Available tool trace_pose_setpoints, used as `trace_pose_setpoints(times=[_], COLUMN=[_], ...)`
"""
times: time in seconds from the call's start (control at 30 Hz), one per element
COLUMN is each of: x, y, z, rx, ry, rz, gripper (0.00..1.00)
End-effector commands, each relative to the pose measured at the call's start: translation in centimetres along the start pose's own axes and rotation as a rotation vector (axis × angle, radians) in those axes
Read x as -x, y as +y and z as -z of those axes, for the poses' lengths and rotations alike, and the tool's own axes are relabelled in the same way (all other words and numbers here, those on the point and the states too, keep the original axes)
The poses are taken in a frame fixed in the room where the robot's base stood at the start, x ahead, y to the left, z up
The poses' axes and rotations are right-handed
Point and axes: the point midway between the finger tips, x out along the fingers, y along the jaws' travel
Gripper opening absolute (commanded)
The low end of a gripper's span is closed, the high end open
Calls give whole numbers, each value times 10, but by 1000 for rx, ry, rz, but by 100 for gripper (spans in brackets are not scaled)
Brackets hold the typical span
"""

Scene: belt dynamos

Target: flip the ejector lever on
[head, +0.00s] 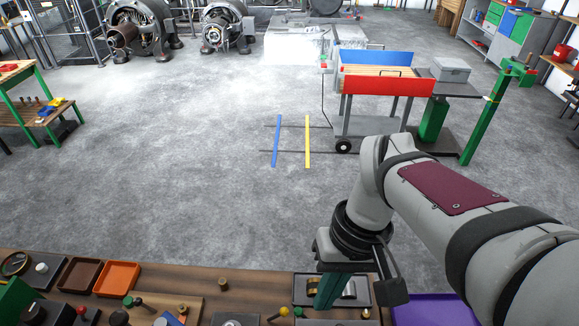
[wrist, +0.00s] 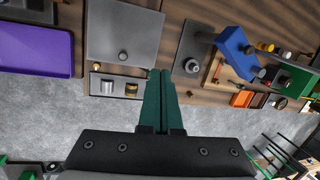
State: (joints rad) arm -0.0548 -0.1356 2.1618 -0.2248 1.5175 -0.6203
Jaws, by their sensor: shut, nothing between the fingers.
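No readable label marks the ejector lever. A short lever with a yellow knob (head: 283,312) stands at the bench's front edge in the head view, left of my gripper. My gripper (head: 326,300) points down over the bench, beside a panel with a silver and a brass cylinder (head: 348,289). In the wrist view its green fingers (wrist: 160,74) are together and empty, right of that panel (wrist: 104,94). What lies behind the fingers is hidden.
A large grey plate with a knob (wrist: 125,30) lies beyond the cylinder panel. A purple tray (head: 432,312) is at right; orange (head: 117,278) and brown (head: 79,275) trays are at left. The bench between trays and gripper is partly clear. Open floor lies beyond.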

Motion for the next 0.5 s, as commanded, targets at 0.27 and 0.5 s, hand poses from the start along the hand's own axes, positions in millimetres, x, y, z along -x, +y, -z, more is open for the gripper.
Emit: trace_pose_setpoints(times=[0.27,0.5], x=[-35,-61], y=[-29,-34], z=[135,146], rx=[888,1021], ry=[-153,-162], rz=[164,199], gripper=[0,0])
